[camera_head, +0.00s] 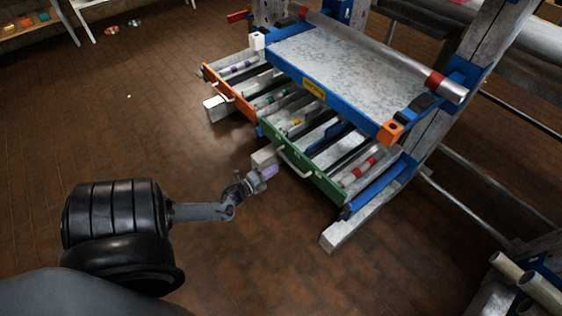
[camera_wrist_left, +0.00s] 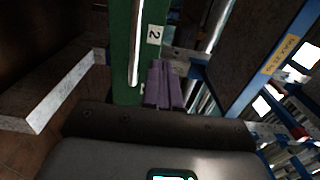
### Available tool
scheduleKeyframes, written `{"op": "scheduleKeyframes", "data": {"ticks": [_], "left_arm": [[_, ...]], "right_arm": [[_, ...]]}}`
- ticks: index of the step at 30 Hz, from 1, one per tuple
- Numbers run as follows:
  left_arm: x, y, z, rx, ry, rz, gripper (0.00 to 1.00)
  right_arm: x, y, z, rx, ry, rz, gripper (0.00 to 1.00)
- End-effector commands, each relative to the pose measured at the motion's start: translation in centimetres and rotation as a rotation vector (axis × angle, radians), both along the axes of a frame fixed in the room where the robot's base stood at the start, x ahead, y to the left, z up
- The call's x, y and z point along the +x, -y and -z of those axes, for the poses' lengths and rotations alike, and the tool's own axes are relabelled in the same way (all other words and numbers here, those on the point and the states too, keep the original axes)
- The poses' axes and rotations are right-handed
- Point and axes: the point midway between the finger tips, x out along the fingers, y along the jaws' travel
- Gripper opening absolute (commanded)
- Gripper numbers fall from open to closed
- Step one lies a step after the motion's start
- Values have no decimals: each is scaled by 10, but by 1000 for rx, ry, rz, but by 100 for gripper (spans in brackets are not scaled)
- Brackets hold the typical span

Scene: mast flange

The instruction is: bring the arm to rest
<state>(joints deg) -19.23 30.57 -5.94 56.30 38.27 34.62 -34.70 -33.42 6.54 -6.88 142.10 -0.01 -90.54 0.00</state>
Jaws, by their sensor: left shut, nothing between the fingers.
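My left gripper (camera_head: 268,172) is at the front of the green drawer (camera_head: 287,155), by its left end. Its purple-grey fingers (camera_wrist_left: 163,88) are shut and hold nothing. In the left wrist view the fingers are close to the green drawer front (camera_wrist_left: 124,60), beside a label with the number 2 (camera_wrist_left: 154,35) and the pale handle (camera_wrist_left: 135,45). Whether they touch the drawer I cannot tell. My left arm (camera_head: 200,211) reaches in from the lower left. My right gripper is not in view.
The green drawer and an orange-fronted drawer (camera_head: 228,92) stand open with parts inside, under a grey worktop (camera_head: 340,65) with blue edges. A pale beam (camera_head: 350,228) extends at floor level on the right.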

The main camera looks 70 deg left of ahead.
Motion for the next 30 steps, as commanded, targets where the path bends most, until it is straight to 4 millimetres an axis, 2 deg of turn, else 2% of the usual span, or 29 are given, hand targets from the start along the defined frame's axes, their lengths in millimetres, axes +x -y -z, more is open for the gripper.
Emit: {"op": "scheduleKeyframes", "data": {"ticks": [3, 11, 14, 17, 20, 22, 24, 30], "left_arm": [[-16, 5, -1, -1, -2, -2, 0], [-31, 9, -2, -1, -2, 0, 0], [-37, 12, -9, -4, -10, -2, 0], [-48, 21, -18, -24, -25, -9, 0], [-48, 48, -40, -74, -2, 1, 0], [-38, 81, -67, -145, 38, 20, 0], [-22, 115, -96, -258, 60, 8, 0], [22, 207, -168, -680, 3, -78, 0]], "right_arm": [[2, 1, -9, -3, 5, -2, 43], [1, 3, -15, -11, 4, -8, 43], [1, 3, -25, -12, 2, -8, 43], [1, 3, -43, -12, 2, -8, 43], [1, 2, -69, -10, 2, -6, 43], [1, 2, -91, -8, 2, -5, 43], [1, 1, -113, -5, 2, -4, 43], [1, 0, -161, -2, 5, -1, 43]]}}
